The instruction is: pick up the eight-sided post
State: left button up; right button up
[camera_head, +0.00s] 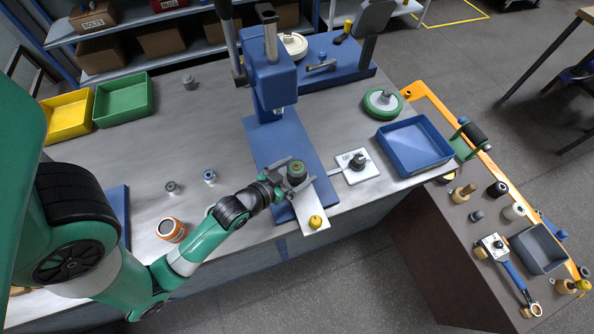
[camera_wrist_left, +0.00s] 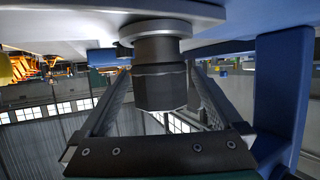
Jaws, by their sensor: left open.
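My left gripper (camera_head: 293,176) is open around the post, one finger on each side. In the wrist view gaps show between the post and both fingers. My right gripper is in neither view.
The blue press (camera_head: 270,75) rises behind the post. A yellow knob (camera_head: 316,221) sits on the pale strip in front. A white plate (camera_head: 355,167) with a dark fitting lies to the right, near a blue tray (camera_head: 414,146). An orange can (camera_head: 171,229) stands at left.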

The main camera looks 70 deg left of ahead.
pick_arm(q)
grip_shut()
jog(key=shift+r, duration=0.1)
dwell(0.4)
